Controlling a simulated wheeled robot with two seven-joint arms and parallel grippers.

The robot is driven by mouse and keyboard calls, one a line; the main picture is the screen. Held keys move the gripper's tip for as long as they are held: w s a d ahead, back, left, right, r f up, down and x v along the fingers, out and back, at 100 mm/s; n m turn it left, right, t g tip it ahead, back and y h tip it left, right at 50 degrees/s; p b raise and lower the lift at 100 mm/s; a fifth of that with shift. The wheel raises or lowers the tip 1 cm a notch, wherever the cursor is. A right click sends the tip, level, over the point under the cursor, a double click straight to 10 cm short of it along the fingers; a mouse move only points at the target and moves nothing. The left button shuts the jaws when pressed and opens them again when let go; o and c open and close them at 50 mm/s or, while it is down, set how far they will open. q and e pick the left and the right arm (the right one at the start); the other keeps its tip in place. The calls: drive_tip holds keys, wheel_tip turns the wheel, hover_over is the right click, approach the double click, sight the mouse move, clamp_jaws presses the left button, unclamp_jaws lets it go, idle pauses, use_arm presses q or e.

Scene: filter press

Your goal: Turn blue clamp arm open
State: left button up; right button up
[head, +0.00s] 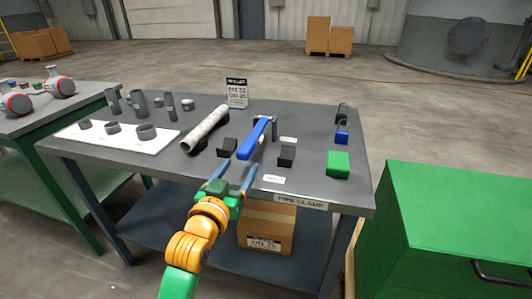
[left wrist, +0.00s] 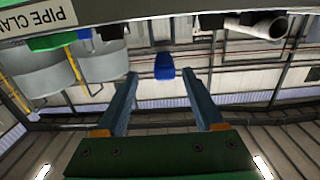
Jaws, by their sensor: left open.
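The blue clamp arm (head: 257,137) is a long bar above the grey table, its near end pointing toward me and its far end near a dark clamp stand. In the left wrist view its blue end (left wrist: 164,66) shows just beyond and between my fingertips. My left gripper (head: 234,167) is open at the front edge of the table, just short of the near end of the arm. In the left wrist view my left gripper (left wrist: 160,76) has its two fingers apart with nothing between them. My right gripper is not in view.
The grey table (head: 325,110) also holds a pale pipe (head: 206,129) on dark supports, a black block (head: 287,155), a green block (head: 338,164) and a white board (head: 75,134) with grey rings. A cardboard box (head: 266,224) sits below. A green cabinet (head: 450,205) stands at right.

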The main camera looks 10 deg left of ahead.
sight(241, 157)
use_arm(q)
drive_tip(key=w, duration=0.3)
drive_tip(key=w+r, duration=0.1)
drive_tip(key=shift+w+a, duration=0.25)
drive_tip(key=shift+w, duration=0.1)
drive_tip(key=shift+w+f, duration=0.1)
drive_tip(key=shift+w, duration=0.4)
drive_tip(key=shift+s, duration=0.1)
clamp_jaws()
idle(0.7)
